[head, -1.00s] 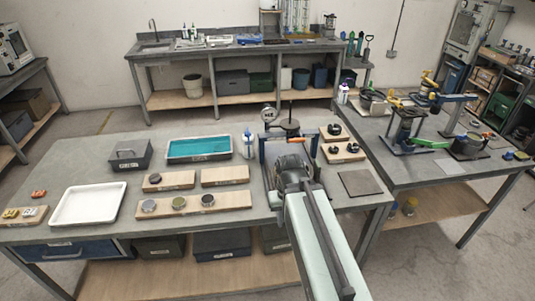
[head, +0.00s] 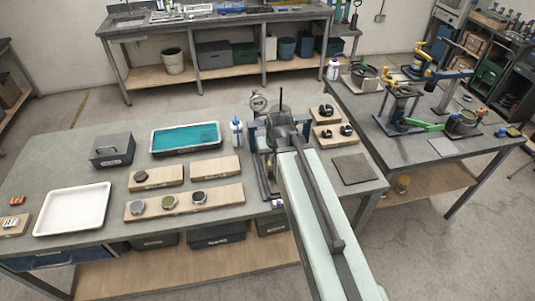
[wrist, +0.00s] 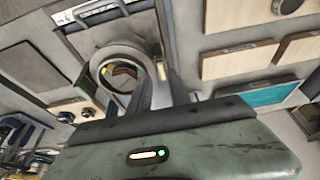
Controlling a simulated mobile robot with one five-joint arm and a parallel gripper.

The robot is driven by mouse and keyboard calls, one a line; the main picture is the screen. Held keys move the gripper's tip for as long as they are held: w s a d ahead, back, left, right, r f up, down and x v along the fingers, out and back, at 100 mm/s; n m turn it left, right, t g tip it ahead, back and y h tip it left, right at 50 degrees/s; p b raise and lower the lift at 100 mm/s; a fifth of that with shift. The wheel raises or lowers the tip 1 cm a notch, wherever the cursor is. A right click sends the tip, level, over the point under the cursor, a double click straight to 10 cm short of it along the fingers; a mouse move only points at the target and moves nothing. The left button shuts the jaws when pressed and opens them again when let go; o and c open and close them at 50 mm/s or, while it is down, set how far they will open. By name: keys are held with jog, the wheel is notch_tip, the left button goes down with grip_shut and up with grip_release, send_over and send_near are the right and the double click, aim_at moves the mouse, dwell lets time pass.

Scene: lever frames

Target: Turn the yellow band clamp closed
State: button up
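Yellow parts show on the right bench in the head view: a yellow top piece (head: 403,91) on a dark stand and a yellow piece (head: 420,55) further back. I cannot tell which of them belongs to the yellow band clamp, or how far it is turned. My gripper (head: 283,118) is at the back of the middle bench, by a dark upright frame, and my arm hides much of it. In the wrist view my gripper (wrist: 165,92) is close to a round grey ring (wrist: 124,70). Its fingertips are not clear, and no yellow clamp shows there.
A green lever (head: 425,126) sticks out on the right bench. A dark plate (head: 354,168) lies flat.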

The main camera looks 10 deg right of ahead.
aim_at(269, 163)
jog(key=shift+t, duration=0.3)
jog(key=b+x, duration=0.4)
jog(key=w+b+x, duration=0.1)
jog(key=b+x, duration=0.2)
jog(key=b, duration=0.1)
jog(key=shift+w+f, duration=0.1)
jog(key=shift+f, duration=0.1)
jog(key=shift+r, duration=0.1)
